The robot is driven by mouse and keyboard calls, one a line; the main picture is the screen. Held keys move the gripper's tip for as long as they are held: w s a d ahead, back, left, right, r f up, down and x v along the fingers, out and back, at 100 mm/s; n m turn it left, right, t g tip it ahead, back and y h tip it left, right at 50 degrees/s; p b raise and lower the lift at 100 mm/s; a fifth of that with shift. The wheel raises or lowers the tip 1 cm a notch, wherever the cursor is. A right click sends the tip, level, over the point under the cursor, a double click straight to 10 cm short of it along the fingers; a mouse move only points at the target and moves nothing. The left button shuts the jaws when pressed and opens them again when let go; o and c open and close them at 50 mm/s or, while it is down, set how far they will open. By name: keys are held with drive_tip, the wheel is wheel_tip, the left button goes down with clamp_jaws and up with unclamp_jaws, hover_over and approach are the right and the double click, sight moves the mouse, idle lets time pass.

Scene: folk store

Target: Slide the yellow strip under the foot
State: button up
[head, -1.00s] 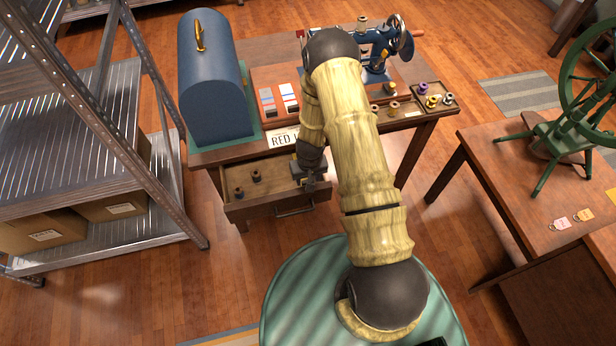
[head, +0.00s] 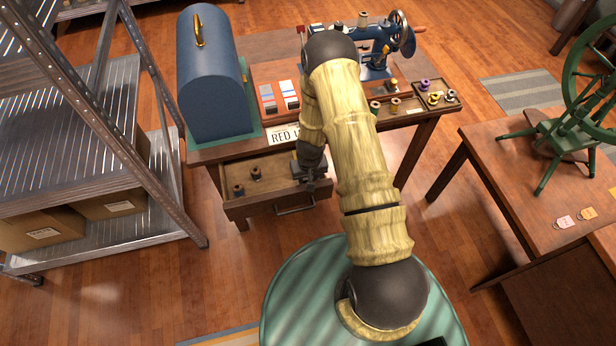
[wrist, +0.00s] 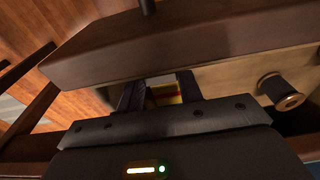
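The blue sewing machine (head: 376,52) stands at the back of the wooden table, partly behind my arm. Its foot is hidden. My gripper (head: 314,186) is low over the right part of the open drawer (head: 236,209).
A dark spool (wrist: 282,92) stands in the drawer. Spools sit in a tray (head: 437,102) on the table. A blue case (head: 210,90) stands left. A metal shelf (head: 75,130) is at far left, a spinning wheel (head: 585,100) at right.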

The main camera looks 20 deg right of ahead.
drive_tip(key=shift+c, duration=0.8)
drive_tip(key=shift+r+p, duration=1.3)
drive_tip(key=shift+r, duration=0.5)
drive_tip(key=shift+f, duration=0.1)
drive_tip(key=shift+f+b, duration=1.45)
drive_tip(key=shift+f, duration=0.4)
drive_tip(key=shift+r, duration=0.15)
drive_tip(key=shift+w, duration=0.1)
